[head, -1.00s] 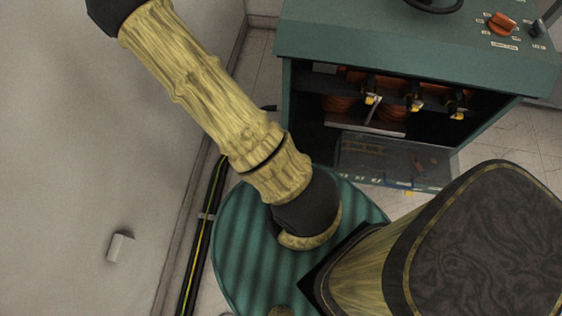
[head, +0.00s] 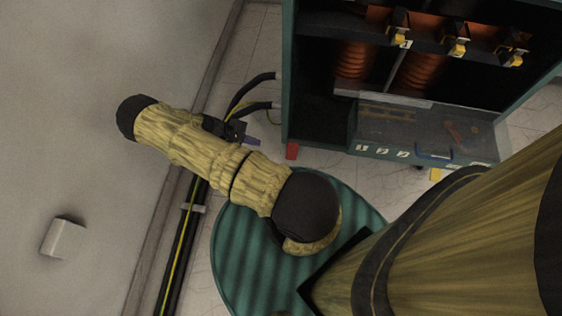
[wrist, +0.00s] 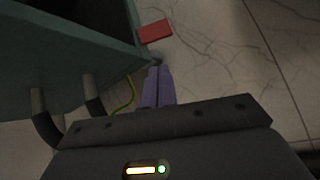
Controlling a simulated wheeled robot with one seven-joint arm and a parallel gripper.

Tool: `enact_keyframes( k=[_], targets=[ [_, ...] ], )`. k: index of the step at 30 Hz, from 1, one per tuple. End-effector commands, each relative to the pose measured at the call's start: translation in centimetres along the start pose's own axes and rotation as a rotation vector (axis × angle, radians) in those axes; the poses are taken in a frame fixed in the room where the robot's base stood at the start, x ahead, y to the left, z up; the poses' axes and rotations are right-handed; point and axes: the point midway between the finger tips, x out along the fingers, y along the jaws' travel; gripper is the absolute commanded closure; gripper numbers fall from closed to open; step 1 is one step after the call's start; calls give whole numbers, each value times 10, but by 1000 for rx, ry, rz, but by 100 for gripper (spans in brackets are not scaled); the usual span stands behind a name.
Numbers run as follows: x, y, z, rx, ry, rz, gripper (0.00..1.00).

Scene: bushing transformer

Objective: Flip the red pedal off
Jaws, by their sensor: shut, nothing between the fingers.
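The red pedal (head: 291,150) sticks out low at the near left corner of the green cabinet (head: 420,152). In the wrist view the red pedal (wrist: 155,31) lies just beyond my fingertips, slightly left of centre. My gripper (wrist: 159,68) has purple fingers, which are together with nothing between them. In the head view my gripper (head: 252,141) is partly hidden behind my arm, to the left of the pedal. A gap shows between the fingers and the pedal in both views; I cannot tell the height difference.
Black cables (head: 243,98) run from the cabinet's left side close to my gripper. A wall (head: 80,150) stands on the left, with a cable run (head: 182,235) along its foot. Pale tiled floor (wrist: 230,60) lies open to the right of the pedal in the wrist view.

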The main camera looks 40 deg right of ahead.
Motion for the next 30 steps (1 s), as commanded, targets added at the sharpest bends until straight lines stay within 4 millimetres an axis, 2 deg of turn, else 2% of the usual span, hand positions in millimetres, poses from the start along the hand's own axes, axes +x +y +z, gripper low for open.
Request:
enact_keyframes(
  k=[1,3,6,9,23,30],
  targets=[
    [29,-13,-20,-18,-18,27,100],
    [49,-20,-32,-39,-35,57,100],
    [69,-26,-43,-61,-55,90,100],
    [78,-29,-48,-73,-65,107,100],
    [82,-28,-47,-74,-68,110,100],
    [113,-26,-46,-73,-70,110,100]
  ],
)
